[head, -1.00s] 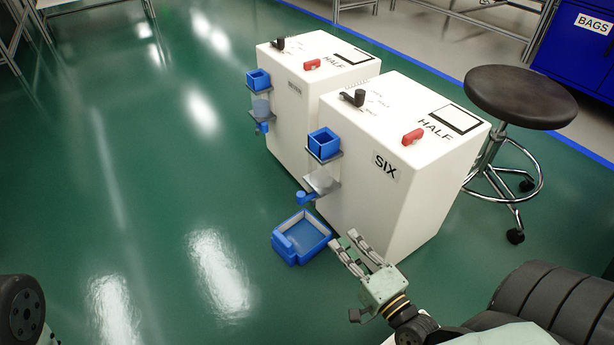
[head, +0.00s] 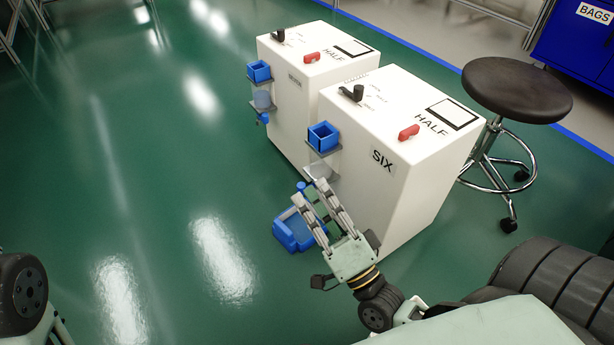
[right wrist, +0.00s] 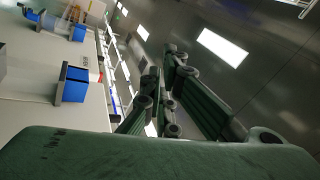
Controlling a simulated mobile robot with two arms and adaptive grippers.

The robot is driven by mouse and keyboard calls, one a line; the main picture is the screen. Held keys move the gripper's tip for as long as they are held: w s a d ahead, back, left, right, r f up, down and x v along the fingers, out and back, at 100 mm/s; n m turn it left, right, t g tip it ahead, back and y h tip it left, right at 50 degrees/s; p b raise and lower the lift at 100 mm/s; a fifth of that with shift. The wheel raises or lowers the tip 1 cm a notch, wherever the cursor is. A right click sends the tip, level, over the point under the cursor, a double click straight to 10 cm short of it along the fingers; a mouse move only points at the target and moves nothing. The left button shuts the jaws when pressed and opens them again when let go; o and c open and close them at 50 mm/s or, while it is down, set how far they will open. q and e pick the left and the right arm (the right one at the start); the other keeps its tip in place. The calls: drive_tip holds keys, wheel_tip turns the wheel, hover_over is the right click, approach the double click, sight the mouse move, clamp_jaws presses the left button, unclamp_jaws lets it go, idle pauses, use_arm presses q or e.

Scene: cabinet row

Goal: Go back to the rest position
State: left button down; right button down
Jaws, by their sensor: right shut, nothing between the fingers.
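My right gripper (head: 311,194) is in the lower middle of the head view, in front of the white cabinet labelled SIX (head: 376,200). Its fingers point up and away, and it is shut with nothing between them. It covers part of the blue tray (head: 286,236) low by that cabinet; I cannot tell whether they touch. In the right wrist view the dark green fingers (right wrist: 168,105) show against the ceiling. My left gripper is out of view; only a dark joint of my left arm shows at the lower left.
A second white cabinet (head: 290,85) stands beside the first. Both carry blue cups (head: 323,137) on their left faces. A black stool (head: 515,92) stands at right, before a blue BAGS cabinet (head: 575,50). The green floor (head: 150,190) at left is clear.

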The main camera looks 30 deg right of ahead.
wheel_tip(320, 180, up, 6)
drive_tip(key=a+n+t+p, duration=0.1)
drive_tip(key=a, duration=0.1)
drive_tip(key=shift+s+n+t, duration=0.2)
drive_tip(key=shift+n+t, duration=0.1)
